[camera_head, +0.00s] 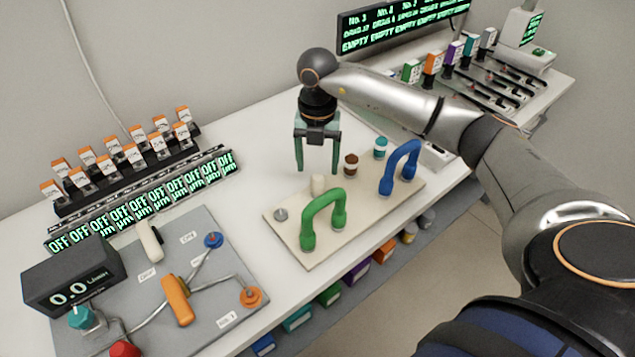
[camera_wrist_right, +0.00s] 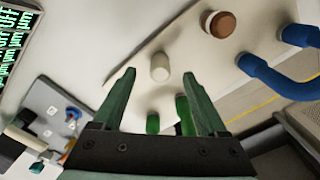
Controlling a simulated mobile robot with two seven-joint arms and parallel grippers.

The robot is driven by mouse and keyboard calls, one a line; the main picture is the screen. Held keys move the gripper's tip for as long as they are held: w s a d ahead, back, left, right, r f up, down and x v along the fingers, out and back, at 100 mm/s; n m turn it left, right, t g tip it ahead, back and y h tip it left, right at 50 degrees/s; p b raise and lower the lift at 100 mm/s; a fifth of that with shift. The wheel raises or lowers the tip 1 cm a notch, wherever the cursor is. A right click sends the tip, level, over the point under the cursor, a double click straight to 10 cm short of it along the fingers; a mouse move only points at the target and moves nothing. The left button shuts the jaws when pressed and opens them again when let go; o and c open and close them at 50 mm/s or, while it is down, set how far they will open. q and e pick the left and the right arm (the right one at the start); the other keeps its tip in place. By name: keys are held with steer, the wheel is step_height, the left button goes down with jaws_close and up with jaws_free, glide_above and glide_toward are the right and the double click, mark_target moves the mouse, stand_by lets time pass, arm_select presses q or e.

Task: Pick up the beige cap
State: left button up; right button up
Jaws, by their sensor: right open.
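My right gripper (camera_head: 318,170) is open and empty, pointing down above the board near the cap. Its two green fingers show in the right wrist view (camera_wrist_right: 158,75), apart from the cap. My left gripper is not in view.
A brown-topped jar (camera_head: 351,165), a teal-topped jar (camera_head: 380,148) and a blue handle (camera_head: 401,168) stand to the right. A grey valve panel (camera_head: 215,290) and black display (camera_head: 72,274) lie further left.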

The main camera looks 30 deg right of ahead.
mark_target(317, 177)
steer(key=f, duration=0.5)
steer(key=shift+s+a, duration=0.2)
steer(key=shift+s, duration=0.05)
steer(key=shift+c, duration=0.2)
jaws_close()
